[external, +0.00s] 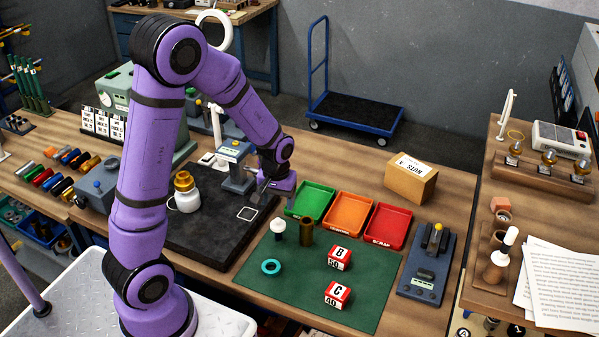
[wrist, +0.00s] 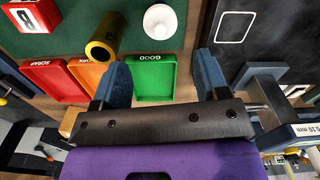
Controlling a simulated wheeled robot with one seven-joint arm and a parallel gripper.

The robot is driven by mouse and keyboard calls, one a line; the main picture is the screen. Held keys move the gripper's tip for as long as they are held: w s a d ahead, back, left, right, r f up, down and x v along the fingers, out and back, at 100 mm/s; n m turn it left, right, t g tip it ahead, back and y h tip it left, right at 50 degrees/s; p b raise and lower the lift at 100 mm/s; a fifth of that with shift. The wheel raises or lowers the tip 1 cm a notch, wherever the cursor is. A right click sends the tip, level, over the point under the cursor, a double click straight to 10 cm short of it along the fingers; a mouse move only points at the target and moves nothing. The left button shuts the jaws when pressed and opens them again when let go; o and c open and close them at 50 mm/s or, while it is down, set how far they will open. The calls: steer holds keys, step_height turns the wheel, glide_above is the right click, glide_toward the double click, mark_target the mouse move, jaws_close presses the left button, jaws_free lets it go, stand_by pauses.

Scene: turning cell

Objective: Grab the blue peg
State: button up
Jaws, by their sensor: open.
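My gripper (external: 262,193) hangs above the right edge of the dark mat, beside the green tray (external: 311,203). In the wrist view its two blue-grey fingers (wrist: 162,62) are wide apart with nothing held between them; the green tray (wrist: 155,80) lies below and beyond them. Small coloured pegs (external: 69,157) lie in rows at the far left of the bench in the external view, well away from my gripper. No blue peg shows in the wrist view.
Orange (external: 348,214) and red (external: 387,227) trays adjoin the green one. A brass cylinder (external: 307,231), white-topped piece (external: 278,231), teal ring (external: 271,267) and two red-and-white blocks (external: 340,258) occupy the green mat.

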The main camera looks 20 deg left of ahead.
mark_target(278, 219)
step_height(278, 219, down, 3)
steer(key=shift+f, duration=0.1)
steer(key=shift+s+f, duration=0.15)
steer(key=shift+f, duration=1.25)
steer(key=shift+s+f, duration=0.1)
steer(key=shift+f, duration=1.3)
steer(key=c, duration=1)
